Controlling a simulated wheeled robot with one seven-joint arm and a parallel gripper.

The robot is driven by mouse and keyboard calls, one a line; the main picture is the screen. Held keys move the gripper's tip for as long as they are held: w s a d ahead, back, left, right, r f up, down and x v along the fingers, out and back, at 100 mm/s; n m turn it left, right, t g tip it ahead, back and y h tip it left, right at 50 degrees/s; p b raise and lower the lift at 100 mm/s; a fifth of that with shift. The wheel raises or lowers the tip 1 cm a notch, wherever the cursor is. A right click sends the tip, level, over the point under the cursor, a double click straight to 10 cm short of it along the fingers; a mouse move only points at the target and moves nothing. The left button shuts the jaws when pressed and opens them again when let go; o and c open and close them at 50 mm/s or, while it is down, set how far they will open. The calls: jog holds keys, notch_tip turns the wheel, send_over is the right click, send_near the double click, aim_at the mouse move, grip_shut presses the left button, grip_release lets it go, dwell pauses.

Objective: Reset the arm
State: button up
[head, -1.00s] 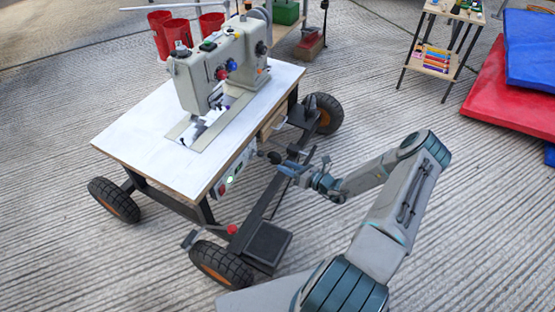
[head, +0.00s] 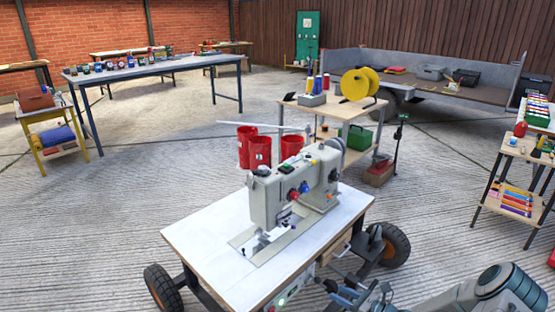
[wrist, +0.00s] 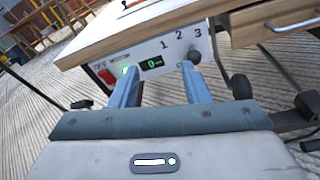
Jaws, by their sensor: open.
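My gripper (head: 350,293) is at the bottom of the head view, beside the front right side of the wheeled sewing table (head: 190,240). My arm (head: 485,292) reaches in from the lower right. In the wrist view the two blue fingers (wrist: 160,85) are apart with nothing between them. They point at a control panel (wrist: 150,62) under the tabletop, with a red switch, a green light, a small display and the numbers 1, 2 and 3. A gap between fingertips and panel is hard to judge.
A sewing machine (head: 285,195) stands on the table. Black wheels (head: 392,245) stick out at its sides. Behind are red cups (head: 260,152), a small bench (head: 350,108) with a yellow spool, and a shelf (head: 520,190) at right. Open concrete floor (head: 90,220) lies to the left.

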jog(key=s+a+r+n+g+h+p, duration=0.1)
jog(key=s+a+r+n+g+p, duration=0.25)
jog(key=r+n, duration=0.45)
jog(key=s+a+r+n+g+h+p, duration=0.1)
jog(key=s+a+r+n+g+p, duration=0.2)
jog(key=r, duration=0.9)
jog(key=s+a+r+n+g+h+p, duration=0.15)
jog(key=s+r+n+g+p, duration=0.35)
jog(key=r, duration=0.5)
jog(key=s+r+n+t+h+p, duration=0.1)
jog(key=s+r+n+h+p, duration=0.3)
jog(key=r, duration=1.1)
jog(key=s+r+n+t+h+p, duration=0.2)
jog(key=s+r+n+h+p, duration=0.3)
jog(key=s+r+n+p, duration=0.4)
jog(key=s+p+v, duration=0.1)
jog(key=v, duration=0.5)
jog(key=shift+s+d+r+p, duration=0.2)
jog(key=shift+s+d+p, duration=0.05)
jog(key=shift+d+p, duration=0.1)
jog(key=shift+t, duration=0.25)
jog(key=shift+c, duration=0.6)
jog(key=shift+s+f, duration=0.1)
